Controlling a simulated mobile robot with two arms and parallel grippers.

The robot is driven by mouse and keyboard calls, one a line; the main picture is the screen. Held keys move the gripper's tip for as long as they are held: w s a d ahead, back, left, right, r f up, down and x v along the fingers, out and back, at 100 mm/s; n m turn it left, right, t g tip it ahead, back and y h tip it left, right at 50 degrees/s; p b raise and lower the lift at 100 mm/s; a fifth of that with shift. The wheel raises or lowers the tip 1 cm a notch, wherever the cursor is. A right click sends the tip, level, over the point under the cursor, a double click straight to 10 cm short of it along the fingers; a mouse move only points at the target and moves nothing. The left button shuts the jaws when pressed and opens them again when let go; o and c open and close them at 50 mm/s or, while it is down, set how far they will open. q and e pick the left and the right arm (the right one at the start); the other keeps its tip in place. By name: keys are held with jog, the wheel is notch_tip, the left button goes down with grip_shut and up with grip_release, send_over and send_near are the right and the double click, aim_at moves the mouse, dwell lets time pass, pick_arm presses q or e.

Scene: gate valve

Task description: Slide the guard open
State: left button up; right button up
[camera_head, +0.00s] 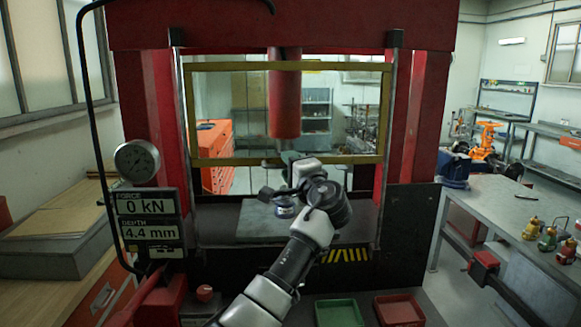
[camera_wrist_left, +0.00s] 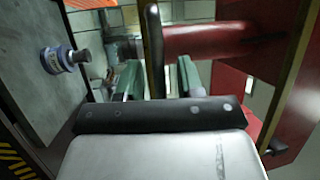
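The guard (camera_head: 225,161) is a clear panel in a yellow frame between two upright rods on the front of the red press. Its lower rail hangs well above the press bed. My left gripper (camera_head: 291,160) is at the middle of that lower rail, and my wrist hides part of it in the head view. In the left wrist view, the two greenish fingers (camera_wrist_left: 160,78) are apart, with the dark rail of the guard (camera_wrist_left: 152,40) running between them. Gaps show beside the rail, so the fingers do not look closed on it. My right gripper is not in view.
The press ram (camera_head: 285,100) hangs behind the guard. A small part with a blue band (camera_head: 285,207) stands on the grey bed plate (camera_head: 255,225). A gauge and readout (camera_head: 147,218) are at left. Green and red trays (camera_head: 338,313) sit at the front.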

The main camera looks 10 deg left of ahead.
pick_arm(q)
jog(key=shift+s+d+f, duration=0.15)
jog(key=shift+f, duration=0.05)
jog(key=b+v, duration=0.5)
jog(key=v, duration=0.5)
jog(key=shift+s, duration=0.15)
jog(key=shift+r, duration=0.1)
